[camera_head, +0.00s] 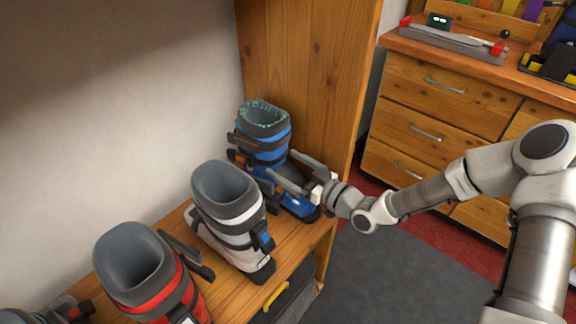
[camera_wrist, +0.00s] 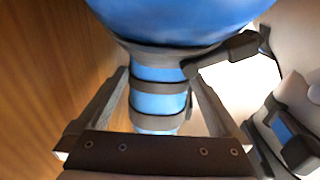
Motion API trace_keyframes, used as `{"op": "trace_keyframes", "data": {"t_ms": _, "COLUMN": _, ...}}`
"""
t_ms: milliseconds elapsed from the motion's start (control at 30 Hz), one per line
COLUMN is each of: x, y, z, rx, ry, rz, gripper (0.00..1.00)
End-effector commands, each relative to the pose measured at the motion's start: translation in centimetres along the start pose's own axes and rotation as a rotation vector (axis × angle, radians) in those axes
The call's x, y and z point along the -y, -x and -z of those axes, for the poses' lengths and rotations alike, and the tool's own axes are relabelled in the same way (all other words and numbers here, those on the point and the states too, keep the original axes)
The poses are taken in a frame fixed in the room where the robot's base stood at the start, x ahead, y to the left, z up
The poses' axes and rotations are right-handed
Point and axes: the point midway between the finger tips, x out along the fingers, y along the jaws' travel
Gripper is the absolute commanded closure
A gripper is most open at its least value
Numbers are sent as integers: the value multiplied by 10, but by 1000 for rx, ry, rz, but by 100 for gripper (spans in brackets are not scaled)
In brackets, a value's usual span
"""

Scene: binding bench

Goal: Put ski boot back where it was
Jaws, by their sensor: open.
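The blue ski boot (camera_head: 263,150) stands upright at the far end of the wooden shelf, against the wooden side panel. My gripper (camera_head: 287,168) is open at the boot's front, with its fingers pointing at the boot. In the wrist view the boot's blue strapped part (camera_wrist: 160,100) lies between the two spread fingers of my gripper (camera_wrist: 160,85). I cannot tell whether either finger touches it. A white and grey ski boot (camera_head: 228,215) stands beside it, and a red and grey ski boot (camera_head: 150,285) stands nearer.
The wooden shelf (camera_head: 291,241) is crowded with boots, with narrow gaps between them. The wooden side panel (camera_head: 320,75) rises close beside the blue boot. A dark case with a yellow handle (camera_head: 275,295) sits below the shelf. A drawer cabinet (camera_head: 440,110) stands at the right.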

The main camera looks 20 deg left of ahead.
Motion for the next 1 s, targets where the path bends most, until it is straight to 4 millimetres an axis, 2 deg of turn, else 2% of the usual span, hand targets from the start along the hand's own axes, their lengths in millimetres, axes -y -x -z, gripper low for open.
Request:
{"op": "trace_keyframes", "data": {"t_ms": 100, "x": 0, "y": 1, "z": 6, "rx": 0, "ry": 0, "rz": 0, "gripper": 0}}
{"op": "trace_keyframes", "data": {"t_ms": 167, "x": -1, "y": 11, "z": 4, "rx": 1, "ry": 0, "rz": -3, "gripper": 0}}
{"op": "trace_keyframes", "data": {"t_ms": 500, "x": -1, "y": 84, "z": 5, "rx": 1, "ry": -1, "rz": -3, "gripper": 0}}
{"op": "trace_keyframes", "data": {"t_ms": 633, "x": -1, "y": 105, "z": 4, "rx": 1, "ry": -1, "rz": -3, "gripper": 0}}
{"op": "trace_keyframes", "data": {"t_ms": 800, "x": 0, "y": 118, "z": 4, "rx": 0, "ry": 1, "rz": 0, "gripper": 0}}
{"op": "trace_keyframes", "data": {"t_ms": 1000, "x": 0, "y": 120, "z": 3, "rx": 0, "ry": 0, "rz": 0, "gripper": 0}}
